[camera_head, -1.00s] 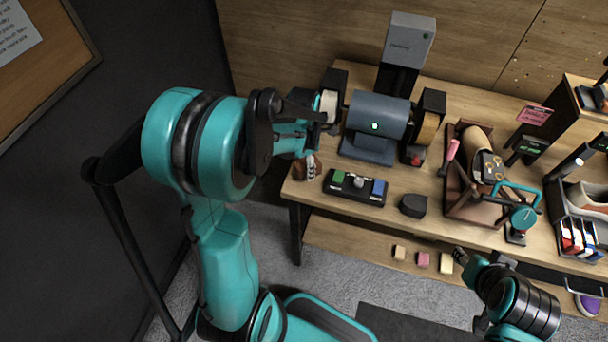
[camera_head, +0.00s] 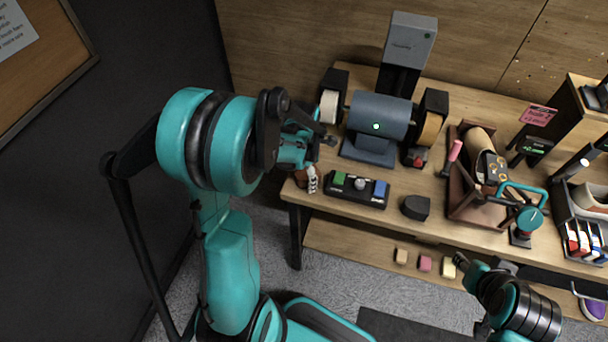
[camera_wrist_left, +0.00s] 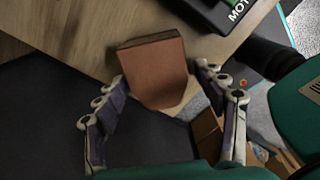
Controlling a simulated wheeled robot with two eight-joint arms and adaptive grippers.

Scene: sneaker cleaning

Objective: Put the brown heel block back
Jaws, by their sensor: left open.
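The brown heel block (camera_wrist_left: 155,70) lies on the wooden bench top near its left end, with a flat straight edge and a rounded side. In the head view it shows only in part, as a small brown shape (camera_head: 300,177) below my left gripper (camera_head: 322,139). In the left wrist view my left gripper (camera_wrist_left: 162,78) is open, with one finger on each side of the block and visible gaps; it does not appear to be holding it. My right gripper (camera_head: 461,260) is at the lower right by the lower shelf; its jaws are too small to read.
A grinder (camera_head: 376,125) stands behind, with wheels on both sides. A black button panel (camera_head: 357,189) sits right of the block, then a black heel block (camera_head: 415,207). Small coloured blocks (camera_head: 425,263) lie on the lower shelf.

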